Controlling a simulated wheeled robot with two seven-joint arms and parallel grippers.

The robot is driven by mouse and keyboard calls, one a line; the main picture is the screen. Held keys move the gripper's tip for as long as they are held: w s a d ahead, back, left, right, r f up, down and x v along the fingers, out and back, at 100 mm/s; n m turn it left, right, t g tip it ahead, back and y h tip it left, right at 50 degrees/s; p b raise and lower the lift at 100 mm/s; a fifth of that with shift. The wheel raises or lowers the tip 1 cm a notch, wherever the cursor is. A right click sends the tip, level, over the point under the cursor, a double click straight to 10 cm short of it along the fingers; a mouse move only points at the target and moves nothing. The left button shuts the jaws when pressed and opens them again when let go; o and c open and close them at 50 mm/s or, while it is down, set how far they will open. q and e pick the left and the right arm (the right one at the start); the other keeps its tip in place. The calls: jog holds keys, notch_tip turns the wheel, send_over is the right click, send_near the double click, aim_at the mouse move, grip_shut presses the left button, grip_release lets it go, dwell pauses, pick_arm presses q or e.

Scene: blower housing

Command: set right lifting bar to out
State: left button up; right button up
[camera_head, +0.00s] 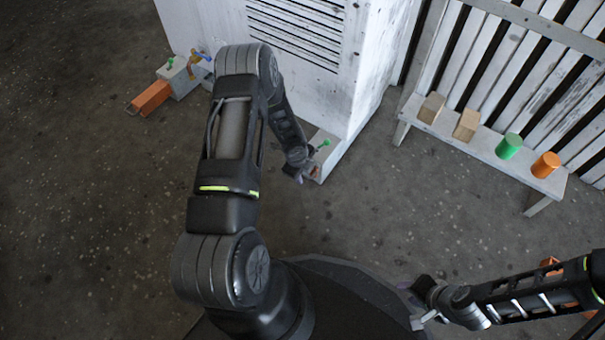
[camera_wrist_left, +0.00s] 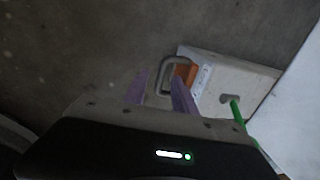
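The right lifting bar is an orange bar end (camera_wrist_left: 186,73) with a grey loop handle (camera_wrist_left: 170,66), sitting close against a pale block (camera_wrist_left: 228,86) at the foot of the white housing (camera_head: 345,90). In the head view the bar (camera_head: 314,171) is small and partly hidden by my left gripper (camera_head: 296,175). A green lever (camera_wrist_left: 237,112) stands on the block. In the left wrist view my left gripper (camera_wrist_left: 159,88) has its purple fingers apart, with the loop handle at the gap between them; I cannot tell whether they touch it. My right gripper (camera_head: 428,312) is low right, its fingers unclear.
Another orange bar (camera_head: 151,98) sticks well out of a block at the housing's left. A white bench (camera_head: 480,146) at the right bears two tan blocks, a green cylinder (camera_head: 509,146) and an orange cylinder (camera_head: 546,165). The floor in front is clear.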

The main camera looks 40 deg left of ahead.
pick_arm(q)
jog(key=shift+c, duration=0.5)
grip_shut()
dwell(0.8)
